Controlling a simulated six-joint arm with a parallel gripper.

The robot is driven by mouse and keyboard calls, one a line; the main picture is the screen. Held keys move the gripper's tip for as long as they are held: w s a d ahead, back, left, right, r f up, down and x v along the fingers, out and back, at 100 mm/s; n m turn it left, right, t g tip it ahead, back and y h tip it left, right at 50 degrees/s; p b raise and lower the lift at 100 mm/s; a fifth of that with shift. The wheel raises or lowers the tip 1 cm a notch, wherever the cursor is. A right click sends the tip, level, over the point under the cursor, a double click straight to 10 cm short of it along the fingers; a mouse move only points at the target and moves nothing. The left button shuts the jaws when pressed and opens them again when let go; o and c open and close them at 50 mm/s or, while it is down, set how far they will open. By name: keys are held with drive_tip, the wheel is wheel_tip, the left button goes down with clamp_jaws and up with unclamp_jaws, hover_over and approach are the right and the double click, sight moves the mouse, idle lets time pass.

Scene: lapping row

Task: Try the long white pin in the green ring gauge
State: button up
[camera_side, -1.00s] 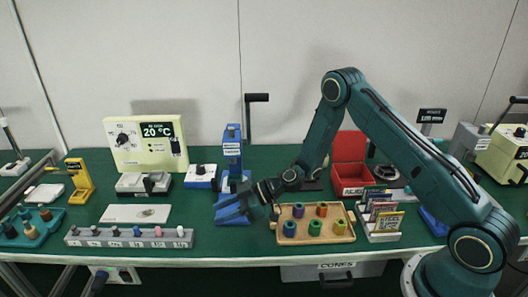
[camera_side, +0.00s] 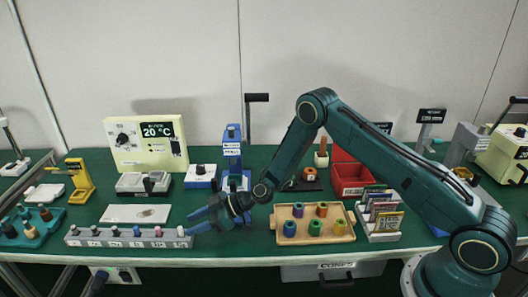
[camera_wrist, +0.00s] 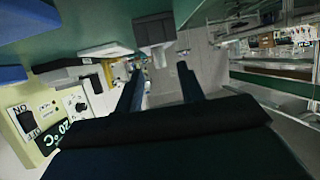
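My gripper (camera_side: 188,222) is at the right end of a grey pin rack (camera_side: 120,243), its fingers pointing left. In the wrist view (camera_wrist: 160,78) its two fingers stand apart with no object clearly between them. A white-topped pin (camera_side: 180,231) stands upright at the rack's right end, close beside the fingertips. I cannot tell its length or whether a finger touches it. The green ring gauge (camera_side: 314,228) sits in the front row of a wooden tray (camera_side: 346,238), to the right of my gripper.
Other coloured rings share the tray. A pink-topped pin (camera_side: 158,232) and several dark ones stand in the rack. A white plate (camera_side: 135,214) lies behind it. A blue stand (camera_side: 232,155) rises behind my gripper. A red bin (camera_side: 352,181) and card holder (camera_side: 381,222) stand right.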

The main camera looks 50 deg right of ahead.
sight(179, 228)
drive_tip(key=shift+x, duration=2.65)
drive_tip(key=shift+r, duration=0.15)
clamp_jaws()
